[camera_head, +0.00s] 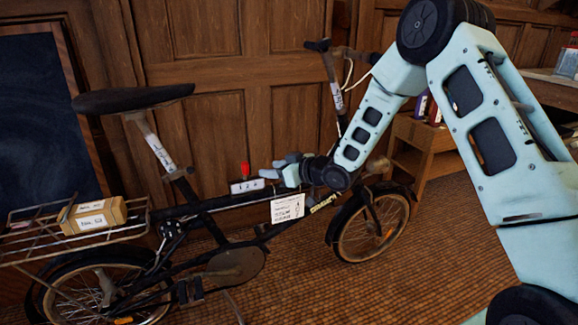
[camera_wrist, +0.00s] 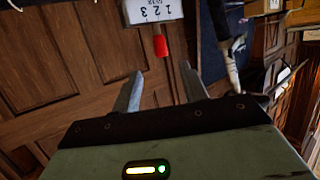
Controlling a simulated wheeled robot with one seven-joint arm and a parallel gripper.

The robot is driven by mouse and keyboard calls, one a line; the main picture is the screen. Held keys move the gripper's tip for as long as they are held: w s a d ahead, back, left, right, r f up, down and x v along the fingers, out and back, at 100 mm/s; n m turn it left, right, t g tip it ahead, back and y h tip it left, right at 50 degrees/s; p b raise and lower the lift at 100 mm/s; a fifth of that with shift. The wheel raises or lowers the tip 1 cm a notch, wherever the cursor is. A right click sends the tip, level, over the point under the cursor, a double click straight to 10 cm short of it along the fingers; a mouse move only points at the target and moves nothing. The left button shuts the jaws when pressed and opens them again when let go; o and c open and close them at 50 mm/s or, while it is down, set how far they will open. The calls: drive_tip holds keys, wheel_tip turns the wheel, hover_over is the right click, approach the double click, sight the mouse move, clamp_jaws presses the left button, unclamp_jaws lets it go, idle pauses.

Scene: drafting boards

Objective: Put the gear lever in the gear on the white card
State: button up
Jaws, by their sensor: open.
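The gear lever's red knob (camera_head: 245,169) stands above a white gear box marked 1 2 3 (camera_head: 247,187) on the bicycle's top tube. In the wrist view the red knob (camera_wrist: 160,46) is just beyond my fingertips, and the gear box (camera_wrist: 146,12) is at the top edge. The lever looks near the middle number, but I cannot tell exactly. A white card (camera_head: 287,208) hangs on the frame below and right of the box; its writing is too small to read. My gripper (camera_head: 278,164) is open and empty, right of the knob and apart from it. It also shows in the wrist view (camera_wrist: 161,69).
The bicycle (camera_head: 236,265) stands before wood panelling (camera_head: 205,120). Its saddle (camera_head: 132,98) is at the left, and a small box (camera_head: 94,216) sits on its rear rack. The handlebar (camera_head: 318,45) rises behind my arm. A wooden shelf unit (camera_head: 425,150) stands at the right.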

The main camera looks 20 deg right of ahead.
drive_tip(key=v, duration=0.5)
drive_tip(key=shift+s+p, duration=0.15)
drive_tip(key=shift+p, duration=0.15)
drive_tip(key=s+a+r+g+h, duration=0.2)
drive_tip(key=s+a+g+h, duration=0.1)
drive_tip(key=s+a, duration=0.4)
drive_tip(key=s+a+r+g+h, duration=0.1)
drive_tip(key=s+a+g+h, duration=0.15)
drive_tip(key=s, duration=0.85)
drive_tip(key=s+a+r+n+g+h, duration=0.15)
drive_tip(key=s+g, duration=0.25)
drive_tip(key=s, duration=0.7)
drive_tip(key=s+a+r+m+g+h, duration=0.1)
drive_tip(key=s+g, duration=0.2)
drive_tip(key=s, duration=0.8)
wheel_tip(320, 180, up, 25)
drive_tip(key=p, duration=2.5)
drive_tip(key=shift+w+d+r, duration=0.2)
drive_tip(key=shift+r, duration=0.05)
